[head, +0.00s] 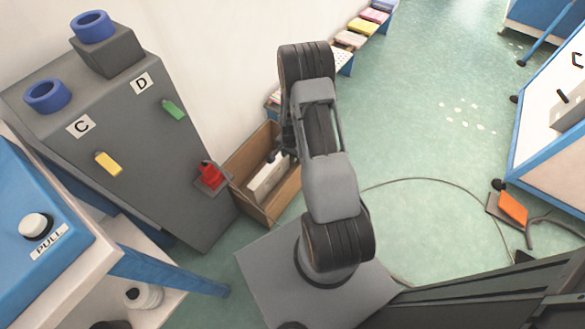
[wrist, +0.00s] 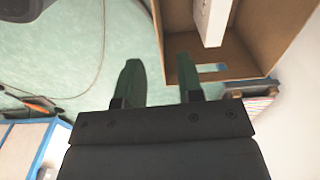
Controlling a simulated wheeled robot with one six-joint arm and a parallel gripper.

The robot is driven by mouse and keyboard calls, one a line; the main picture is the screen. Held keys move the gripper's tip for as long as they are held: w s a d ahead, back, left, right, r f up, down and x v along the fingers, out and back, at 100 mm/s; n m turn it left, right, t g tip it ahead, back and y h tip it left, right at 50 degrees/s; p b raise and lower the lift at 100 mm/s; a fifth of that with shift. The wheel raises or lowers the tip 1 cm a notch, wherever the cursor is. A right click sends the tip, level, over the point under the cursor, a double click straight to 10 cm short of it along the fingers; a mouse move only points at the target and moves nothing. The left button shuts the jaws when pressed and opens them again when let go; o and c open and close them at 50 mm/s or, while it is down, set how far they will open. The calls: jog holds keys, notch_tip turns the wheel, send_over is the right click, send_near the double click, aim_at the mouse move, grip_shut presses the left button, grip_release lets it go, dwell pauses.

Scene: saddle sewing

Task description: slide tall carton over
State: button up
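A tall white carton (head: 268,178) stands inside an open brown box (head: 282,208) on the floor, beside the grey cabinet. The carton also shows at the top of the wrist view (wrist: 212,20). My gripper is mostly hidden behind my arm in the head view. In the wrist view my gripper (wrist: 157,62) is open, with nothing between its two dark fingers. The right finger appears over the box (wrist: 262,62), the left finger over the green floor. The box's near left wall runs between them in the picture. The carton is apart from the fingers; their height above the box is unclear.
The grey cabinet (head: 150,150) with a red handle (head: 210,175) stands close left of the box. A white wall (head: 225,60) rises behind. Low stands with coloured stacks (head: 352,40) line the wall. Open floor (head: 420,130) lies right, crossed by a cable.

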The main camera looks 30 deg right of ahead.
jog(key=shift+m, duration=0.4)
jog(key=f, duration=0.4)
jog(key=shift+s+d+b, duration=0.25)
jog(key=shift+s+b, duration=0.05)
jog(key=shift+s, duration=0.1)
jog(key=shift+f, duration=0.15)
notch_tip(320, 180, down, 14)
jog(key=b, duration=0.5)
jog(key=shift+r, duration=0.2)
jog(key=shift+c, duration=0.3)
grip_shut()
